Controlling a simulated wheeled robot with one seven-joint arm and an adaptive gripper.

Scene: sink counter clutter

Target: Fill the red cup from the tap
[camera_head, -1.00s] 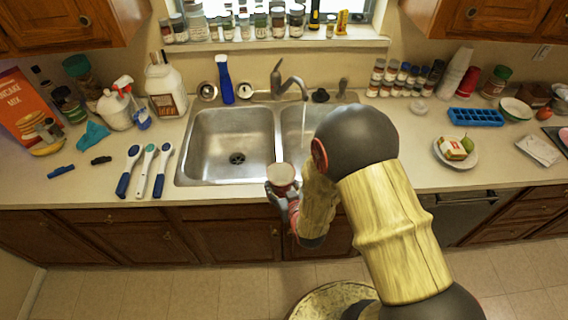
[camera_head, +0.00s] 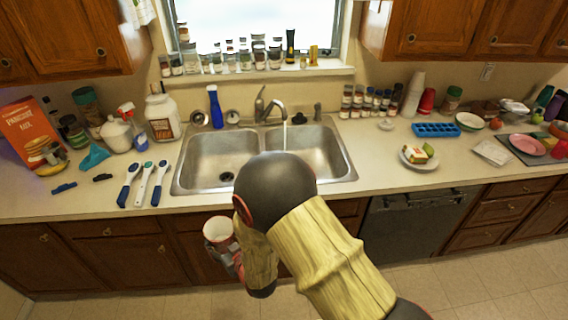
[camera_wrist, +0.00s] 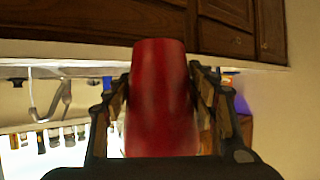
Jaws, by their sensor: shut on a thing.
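The red cup (camera_head: 218,232) is held by my gripper (camera_head: 232,258) in front of the counter's front edge, left of my arm. It looks upright, with its pale open mouth up; I cannot tell whether there is water in it. In the wrist view the red cup (camera_wrist: 160,100) fills the space between the two fingers, which touch its sides. The tap (camera_head: 268,106) stands behind the double sink. A thin pale stream seems to fall from its spout into the right basin (camera_head: 318,150). The cup is well apart from the tap.
The left basin (camera_head: 215,160) is empty. Brushes (camera_head: 143,183) lie left of the sink. A blue bottle (camera_head: 215,107) stands behind it.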

